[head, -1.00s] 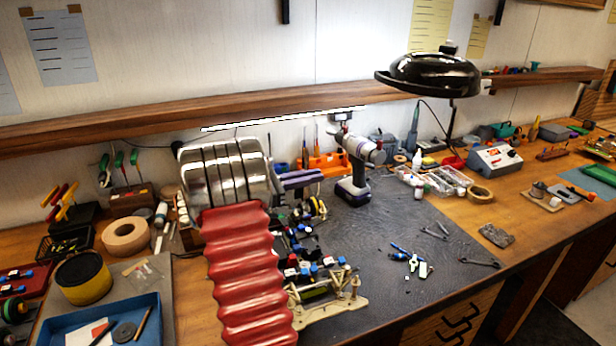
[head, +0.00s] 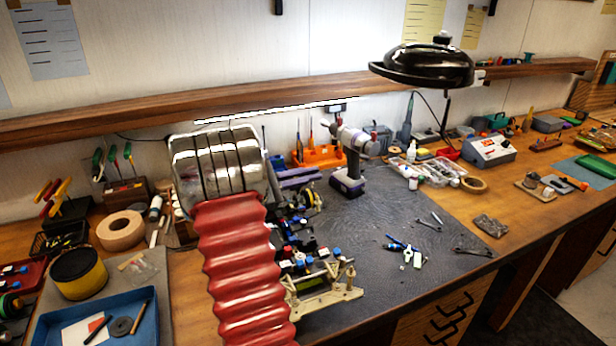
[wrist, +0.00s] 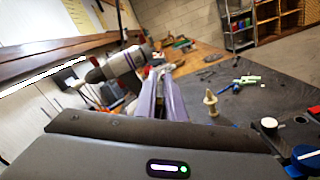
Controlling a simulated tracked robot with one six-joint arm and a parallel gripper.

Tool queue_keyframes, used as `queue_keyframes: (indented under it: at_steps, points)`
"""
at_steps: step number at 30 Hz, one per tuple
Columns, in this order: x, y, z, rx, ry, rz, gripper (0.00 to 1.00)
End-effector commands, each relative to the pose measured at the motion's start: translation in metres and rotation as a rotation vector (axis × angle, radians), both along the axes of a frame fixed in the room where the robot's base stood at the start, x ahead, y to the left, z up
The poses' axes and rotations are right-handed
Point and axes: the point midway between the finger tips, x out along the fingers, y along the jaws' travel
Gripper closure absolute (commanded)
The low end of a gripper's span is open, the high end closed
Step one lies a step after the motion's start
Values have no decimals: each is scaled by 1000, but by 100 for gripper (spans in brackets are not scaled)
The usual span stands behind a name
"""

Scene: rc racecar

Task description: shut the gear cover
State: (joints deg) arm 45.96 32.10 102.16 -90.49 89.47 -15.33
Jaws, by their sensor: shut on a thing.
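The racecar (head: 322,292), with cream plates and blue, red and black parts, stands on the dark mat at the bench's front. My red and silver arm hides its left side. The purple-grey fingers of my gripper (head: 298,176) show just right of the silver arm section, above the car's far end. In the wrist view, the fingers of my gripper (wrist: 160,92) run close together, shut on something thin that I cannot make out. I cannot pick out the gear cover with certainty in either view.
A cordless drill (head: 352,158) stands upright behind the car, close to the fingers. Pliers (head: 405,250) and wrenches (head: 474,252) lie on the mat (head: 375,220) to the right. A black lamp (head: 425,65) hangs over the bench. A blue tray (head: 140,325) is at the left.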

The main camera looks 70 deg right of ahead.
Motion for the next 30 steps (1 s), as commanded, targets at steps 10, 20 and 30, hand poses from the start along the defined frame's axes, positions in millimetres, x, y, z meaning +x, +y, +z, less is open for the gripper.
queue_keyframes:
  at_steps: [10, 20, 30]
  points:
    - [0, 0, 1, 0, 0, 0, 74]
    - [3, 2, 0, 0, 1, 1, 74]
    - [33, 32, 0, 0, 1, 3, 74]
